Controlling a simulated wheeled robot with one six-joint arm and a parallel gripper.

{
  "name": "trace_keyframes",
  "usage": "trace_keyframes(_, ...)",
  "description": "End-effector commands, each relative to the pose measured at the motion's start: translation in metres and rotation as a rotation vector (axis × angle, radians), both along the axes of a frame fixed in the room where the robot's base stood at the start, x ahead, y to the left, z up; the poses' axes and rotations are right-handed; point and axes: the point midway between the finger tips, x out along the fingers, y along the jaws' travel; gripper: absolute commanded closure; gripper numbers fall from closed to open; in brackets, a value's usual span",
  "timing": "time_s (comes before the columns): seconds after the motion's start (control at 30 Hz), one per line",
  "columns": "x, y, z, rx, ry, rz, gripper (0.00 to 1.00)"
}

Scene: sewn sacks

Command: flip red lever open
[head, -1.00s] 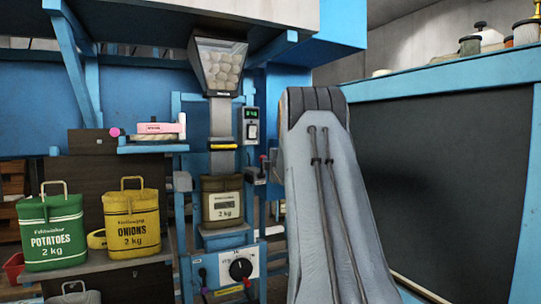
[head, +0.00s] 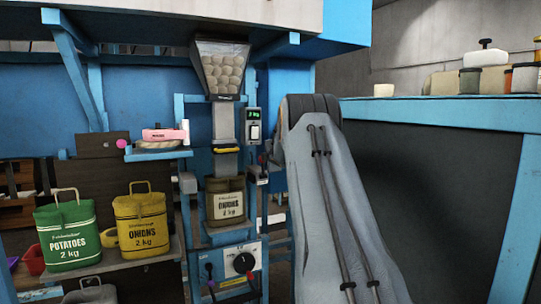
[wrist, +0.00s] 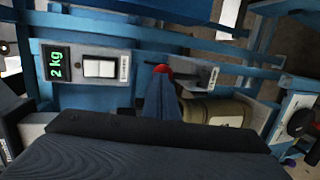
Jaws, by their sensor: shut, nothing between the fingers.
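The red lever's knob (wrist: 162,69) shows in the wrist view just past the tip of my gripper (wrist: 160,82). The fingers are shut together with nothing between them, and they hide most of the lever. I cannot tell whether they touch it.
A lit 2 kg display (wrist: 56,64) and white switch (wrist: 99,68) sit left of the lever. A sack (head: 225,203) stands under the potato-filled hopper (head: 221,70). Potatoes (head: 67,235) and onions (head: 142,224) sacks stand on the left shelf. A blue-edged counter (head: 440,110) is at right.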

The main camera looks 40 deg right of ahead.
Motion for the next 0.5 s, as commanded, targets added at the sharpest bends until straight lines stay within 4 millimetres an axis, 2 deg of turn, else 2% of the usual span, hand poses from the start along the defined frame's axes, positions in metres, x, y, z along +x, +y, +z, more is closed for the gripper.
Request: trace_keyframes(0.5, 0.0094, 0.0084, 0.0026, -0.001, -0.002, 0.011, 1.0)
